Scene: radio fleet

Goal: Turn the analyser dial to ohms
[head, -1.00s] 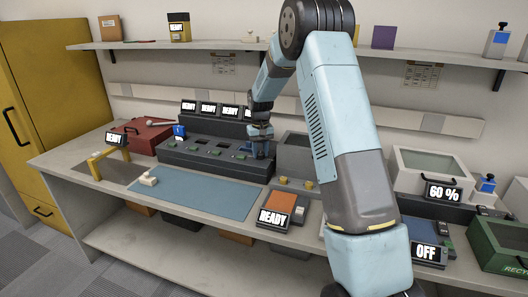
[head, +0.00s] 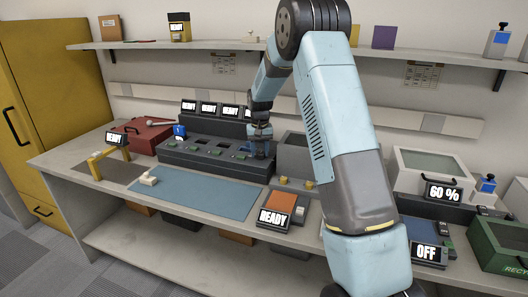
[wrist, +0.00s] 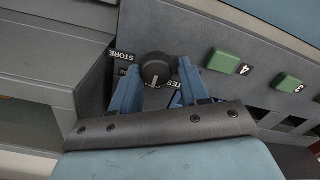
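A round dark dial (wrist: 155,70) with a pale pointer mark sits on a panel in the wrist view. Labels beside it read "STORE" (wrist: 122,56) and a partly hidden word with "TES". I see no readable "ohms" mark. My gripper (wrist: 158,68) is open, with one blue finger on each side of the dial and a small gap at both sides. In the head view my gripper (head: 260,150) is at the right end of the dark console (head: 205,155), which hides the dial there. I cannot tell from the labels whether this console is the analyser.
Green buttons (wrist: 222,62) numbered 4 and 3 lie beside the dial. Several "READY" displays (head: 208,108) stand along the console's back. A blue mat (head: 200,195) lies in front, mostly clear. A grey box (head: 295,160) stands close to the right of my gripper.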

